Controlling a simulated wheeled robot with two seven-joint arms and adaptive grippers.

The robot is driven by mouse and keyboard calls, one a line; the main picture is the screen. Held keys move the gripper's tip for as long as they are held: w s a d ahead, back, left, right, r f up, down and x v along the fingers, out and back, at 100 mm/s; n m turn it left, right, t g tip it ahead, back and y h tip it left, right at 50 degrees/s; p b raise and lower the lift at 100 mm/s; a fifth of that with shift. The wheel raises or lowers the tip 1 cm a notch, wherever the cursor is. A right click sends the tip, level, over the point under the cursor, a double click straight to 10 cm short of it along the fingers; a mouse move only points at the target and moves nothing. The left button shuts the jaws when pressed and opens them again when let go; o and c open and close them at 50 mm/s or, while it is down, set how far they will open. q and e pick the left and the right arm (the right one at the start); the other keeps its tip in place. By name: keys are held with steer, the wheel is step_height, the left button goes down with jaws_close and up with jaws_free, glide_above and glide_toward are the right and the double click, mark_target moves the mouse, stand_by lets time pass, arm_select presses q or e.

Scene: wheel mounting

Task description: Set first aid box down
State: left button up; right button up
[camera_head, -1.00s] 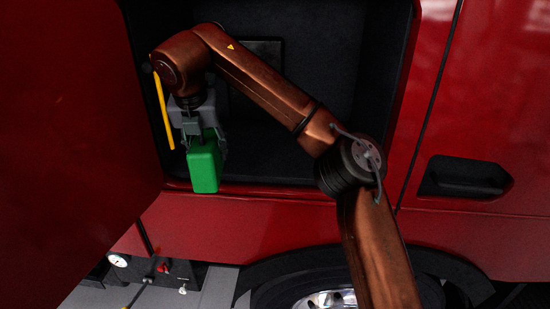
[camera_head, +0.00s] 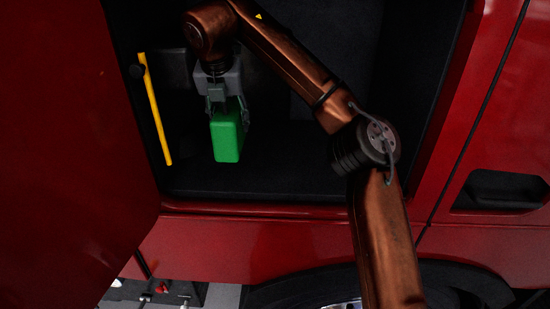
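The first aid box (camera_head: 228,136) is a green block with rounded edges. My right gripper (camera_head: 230,108) points down and is shut on its upper part, with fingers on its sides. The box hangs upright in front of or inside the dark open compartment (camera_head: 300,180) of the red vehicle. Its lower end appears above the compartment floor in the picture; I cannot tell if it touches. My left gripper is not in view.
A yellow bar (camera_head: 155,110) stands at the compartment's left side. A red door (camera_head: 70,140) fills the left. The red sill (camera_head: 300,210) runs below the opening. A door handle (camera_head: 500,190) is at right. The compartment floor right of the box looks clear.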

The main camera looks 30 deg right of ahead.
steer(key=d, duration=0.2)
steer(key=d+f, duration=0.1)
steer(key=shift+w, duration=0.25)
steer(key=d+f+p, duration=0.1)
steer(key=d+f, duration=0.4)
steer(key=d+f+p, duration=0.2)
steer(key=d+f, duration=0.3)
steer(key=shift+s+d+f, duration=0.2)
steer(key=shift+d+f, duration=0.1)
steer(key=shift+f, duration=0.45)
steer(key=shift+s+d, duration=0.1)
steer(key=shift+f, duration=0.15)
steer(key=o, duration=1.6)
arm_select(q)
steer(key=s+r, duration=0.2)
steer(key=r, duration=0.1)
